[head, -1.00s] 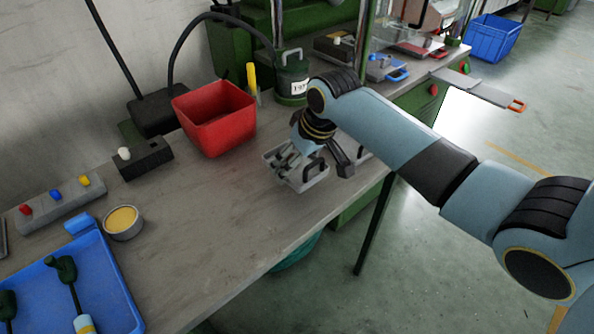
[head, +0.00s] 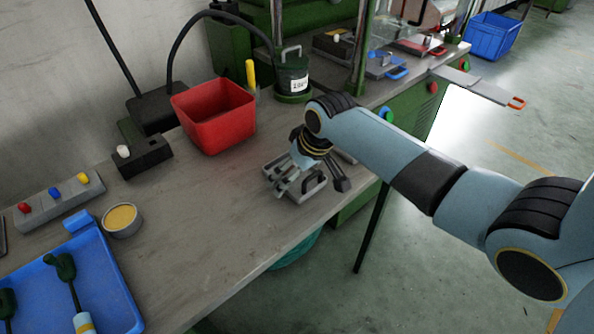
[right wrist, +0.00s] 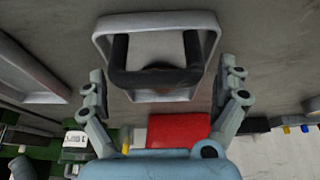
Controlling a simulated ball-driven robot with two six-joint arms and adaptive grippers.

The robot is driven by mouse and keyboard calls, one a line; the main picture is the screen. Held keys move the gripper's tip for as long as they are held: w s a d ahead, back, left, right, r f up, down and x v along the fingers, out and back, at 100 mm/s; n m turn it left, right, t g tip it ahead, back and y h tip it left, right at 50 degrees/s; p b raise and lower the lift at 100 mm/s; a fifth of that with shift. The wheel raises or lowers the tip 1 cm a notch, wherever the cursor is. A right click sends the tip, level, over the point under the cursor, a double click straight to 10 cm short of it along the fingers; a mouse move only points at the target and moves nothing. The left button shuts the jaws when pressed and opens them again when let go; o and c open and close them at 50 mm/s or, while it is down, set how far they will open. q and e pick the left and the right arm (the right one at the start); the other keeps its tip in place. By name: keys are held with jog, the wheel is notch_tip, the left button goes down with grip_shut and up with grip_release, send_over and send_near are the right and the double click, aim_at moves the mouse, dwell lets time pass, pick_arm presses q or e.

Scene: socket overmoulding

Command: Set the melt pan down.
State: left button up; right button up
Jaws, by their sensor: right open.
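The melt pan, which I take to be the shallow grey metal pan with a black handle (head: 271,172), appears to rest on the bench near its front edge. In the right wrist view the pan (right wrist: 103,38) shows a pale squarish rim with the dark handle across its near side. My right gripper (head: 312,180) is at the pan in the head view, partly overlapping it. In the right wrist view the right gripper (right wrist: 165,88) has its fingers spread wide on either side of the handle, apart from it. My left gripper is out of view.
A red bin (head: 214,118) and a labelled green pot (head: 292,75) stand behind the pan. A round tin with yellow contents (head: 122,220) and a blue tray (head: 115,290) are at the left. Bare bench lies between the tin and the pan. Another grey tray (right wrist: 28,65) lies beside the pan.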

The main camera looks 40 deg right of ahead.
jog(key=p+v, duration=0.1)
jog(key=v, duration=1.1)
jog(key=shift+r+p, duration=0.1)
jog(key=shift+p, duration=0.2)
